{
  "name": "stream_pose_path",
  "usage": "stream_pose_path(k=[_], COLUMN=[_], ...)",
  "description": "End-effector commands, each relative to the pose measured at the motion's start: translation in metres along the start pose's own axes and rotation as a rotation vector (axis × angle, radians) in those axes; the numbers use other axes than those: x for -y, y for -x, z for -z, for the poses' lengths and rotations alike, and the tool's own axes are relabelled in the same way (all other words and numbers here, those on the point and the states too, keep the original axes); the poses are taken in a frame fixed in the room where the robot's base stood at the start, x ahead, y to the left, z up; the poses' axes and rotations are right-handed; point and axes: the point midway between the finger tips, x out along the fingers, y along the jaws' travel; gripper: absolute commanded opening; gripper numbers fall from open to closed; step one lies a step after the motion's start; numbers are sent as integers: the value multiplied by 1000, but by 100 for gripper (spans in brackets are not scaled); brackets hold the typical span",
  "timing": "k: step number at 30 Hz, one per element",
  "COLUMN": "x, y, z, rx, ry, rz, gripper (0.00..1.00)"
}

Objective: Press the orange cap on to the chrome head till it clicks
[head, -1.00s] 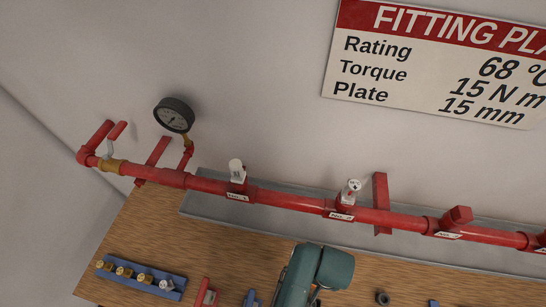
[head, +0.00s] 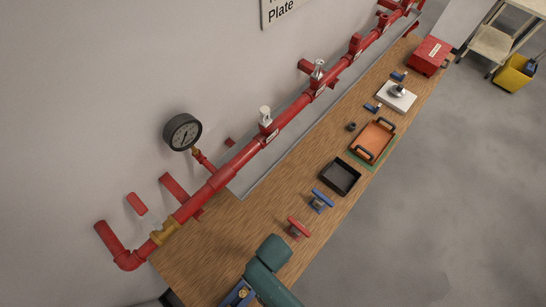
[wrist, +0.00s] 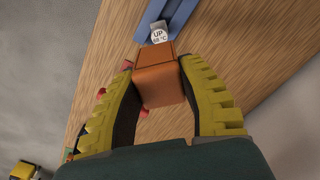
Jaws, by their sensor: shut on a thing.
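In the wrist view my gripper (wrist: 160,88) has its two yellow ribbed fingers closed on the sides of the orange cap (wrist: 160,86), a brownish-orange block. Just beyond the cap is a chrome head (wrist: 158,33) with a pale tag reading "UP 68 °C", by the blue rack (wrist: 178,22). Cap and head look very close in the picture; I cannot tell whether they touch. In the head view my teal arm covers the gripper, the cap and most of the blue rack (head: 238,294).
A red pipe (head: 240,158) with a gauge (head: 182,132) and upright fittings runs along the wall behind the wooden bench (head: 245,220). Red (head: 298,228) and blue (head: 322,200) tools, a black tray (head: 340,178) and an orange tray (head: 374,137) lie farther along the bench.

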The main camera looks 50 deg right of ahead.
Motion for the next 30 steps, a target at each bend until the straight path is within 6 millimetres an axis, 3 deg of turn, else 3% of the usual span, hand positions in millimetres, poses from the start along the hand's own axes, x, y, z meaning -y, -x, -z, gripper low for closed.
stream_pose_path(k=[8, 30], x=[0, 0], y=[2, -75], z=[0, 0], rx=[1, 1], ry=[3, 5], rz=[0, 1], gripper=[2, 2])
